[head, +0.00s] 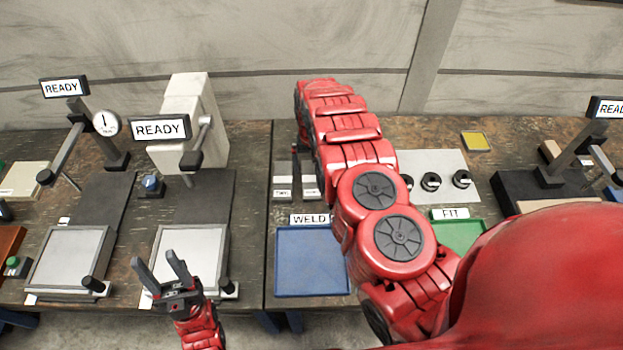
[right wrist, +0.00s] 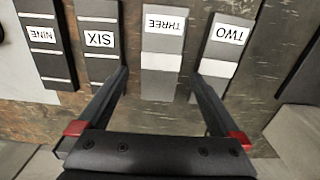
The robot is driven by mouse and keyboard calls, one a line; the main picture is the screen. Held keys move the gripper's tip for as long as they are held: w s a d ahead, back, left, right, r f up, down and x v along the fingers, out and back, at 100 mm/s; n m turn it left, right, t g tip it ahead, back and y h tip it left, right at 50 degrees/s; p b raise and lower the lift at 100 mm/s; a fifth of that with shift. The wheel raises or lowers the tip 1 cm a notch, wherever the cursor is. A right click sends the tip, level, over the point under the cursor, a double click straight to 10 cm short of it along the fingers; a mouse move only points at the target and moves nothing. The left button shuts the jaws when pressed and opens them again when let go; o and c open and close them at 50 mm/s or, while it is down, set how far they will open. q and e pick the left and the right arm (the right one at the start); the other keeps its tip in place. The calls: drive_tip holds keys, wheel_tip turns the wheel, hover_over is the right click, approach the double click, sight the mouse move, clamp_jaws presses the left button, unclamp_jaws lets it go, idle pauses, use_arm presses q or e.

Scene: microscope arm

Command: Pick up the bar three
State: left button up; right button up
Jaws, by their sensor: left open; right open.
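Bar three (right wrist: 163,48) is a grey bar with a white THREE label and a pale band, upside down in the right wrist view. My right gripper (right wrist: 159,80) is open, with its fingertips near this bar's lower end, one to each side. I cannot tell how far above the bar they are. In the head view my red right arm hides this gripper and probably the bar. My left gripper (head: 158,268) is open and empty, in front of a grey plate.
Bars nine (right wrist: 44,42), six (right wrist: 99,40) and two (right wrist: 228,45) lie alongside bar three. A blue WELD tray (head: 311,262) and a green FIT tray (head: 461,236) stand nearer the front. READY-signed machines stand left and right.

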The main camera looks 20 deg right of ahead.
sight(311, 179)
drive_tip(key=shift+s+f+p, duration=0.2)
drive_tip(key=shift+f+p, duration=0.6)
drive_tip(key=shift+f, duration=0.2)
wheel_tip(311, 179, down, 2)
drive_tip(key=shift+f, duration=0.2)
drive_tip(key=shift+a+f, duration=0.1)
drive_tip(key=shift+f, duration=0.15)
drive_tip(key=shift+c, duration=0.2)
clamp_jaws()
